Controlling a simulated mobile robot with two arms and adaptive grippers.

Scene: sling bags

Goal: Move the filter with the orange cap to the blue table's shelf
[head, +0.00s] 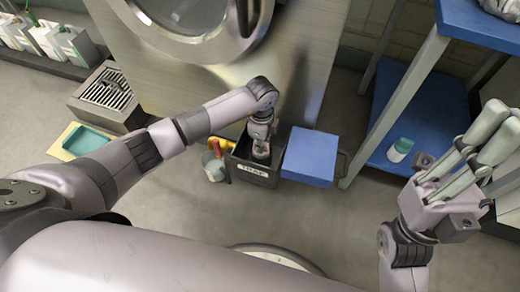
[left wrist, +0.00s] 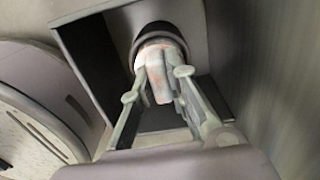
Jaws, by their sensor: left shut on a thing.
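My left gripper (head: 261,142) reaches down into a dark open box (head: 254,172) with a white label reading "TRAP". In the left wrist view my left gripper (left wrist: 153,84) is shut on a pale, rounded filter (left wrist: 155,62) with faint orange tints; its cap is not clearly seen. The filter is still within the box walls (left wrist: 85,55). The blue table (head: 478,22) stands at the right, with its blue shelf (head: 425,105) below. My right gripper (head: 500,118) is in front of the shelf's right part; its finger gap is unclear.
A white bottle with a green cap (head: 400,150) is on the shelf's near left part. A blue lid-like block (head: 311,157) is right of the box. A small bucket with a red-handled item (head: 214,165) is at its left. A large metal machine (head: 300,60) stands behind.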

